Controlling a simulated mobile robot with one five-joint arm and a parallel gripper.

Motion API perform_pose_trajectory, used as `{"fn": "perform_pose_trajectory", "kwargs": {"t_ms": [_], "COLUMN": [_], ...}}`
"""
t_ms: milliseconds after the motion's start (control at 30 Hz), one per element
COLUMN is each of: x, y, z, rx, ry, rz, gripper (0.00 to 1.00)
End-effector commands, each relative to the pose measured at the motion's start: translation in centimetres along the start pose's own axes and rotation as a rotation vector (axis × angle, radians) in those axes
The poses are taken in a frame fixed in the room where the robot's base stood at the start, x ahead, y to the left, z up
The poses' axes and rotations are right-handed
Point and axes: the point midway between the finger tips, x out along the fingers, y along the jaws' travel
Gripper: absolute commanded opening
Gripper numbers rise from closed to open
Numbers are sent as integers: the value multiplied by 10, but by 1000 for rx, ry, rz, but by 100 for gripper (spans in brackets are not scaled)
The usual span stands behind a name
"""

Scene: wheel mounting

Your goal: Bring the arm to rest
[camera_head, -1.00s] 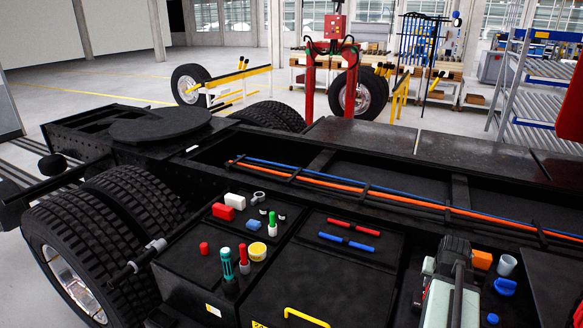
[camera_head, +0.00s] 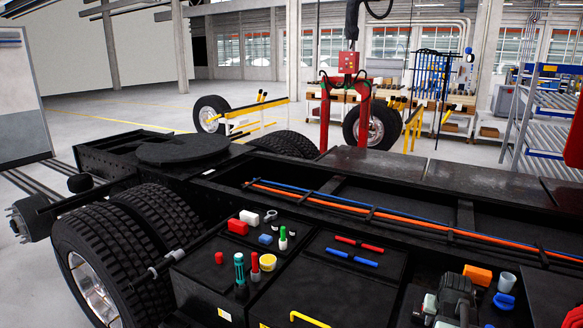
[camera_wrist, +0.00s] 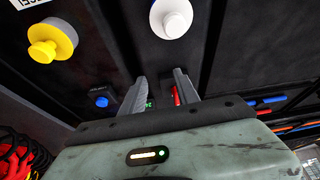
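In the wrist view, the two grey fingers of my gripper (camera_wrist: 159,82) stand apart. A gap shows between them and I see nothing held. Small green and red items show past and between the fingers; I cannot tell their distance. In the head view, part of my arm (camera_head: 455,300) shows low at the right, folded above the truck chassis (camera_head: 400,180). The fingers cannot be made out there.
The wrist view shows a yellow knob (camera_wrist: 48,40), a white knob (camera_wrist: 172,18) and a blue knob (camera_wrist: 101,101) on dark panels. In the head view, small parts such as a red block (camera_head: 237,226) lie on the side boxes. An orange block (camera_head: 477,275) and grey cup (camera_head: 507,281) are near my arm.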

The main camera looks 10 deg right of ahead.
Motion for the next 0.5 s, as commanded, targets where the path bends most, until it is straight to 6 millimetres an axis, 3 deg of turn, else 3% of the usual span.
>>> {"fn": "perform_pose_trajectory", "kwargs": {"t_ms": [267, 367, 467, 500], "x": [25, 33, 43, 47], "y": [-95, -144, -204, -232], "z": [18, 35, 66, 84], "rx": [-138, -211, -306, -353], "ry": [-2, -12, -38, -56], "rz": [-56, -85, -119, -134], "gripper": [37, 37, 37, 37]}}
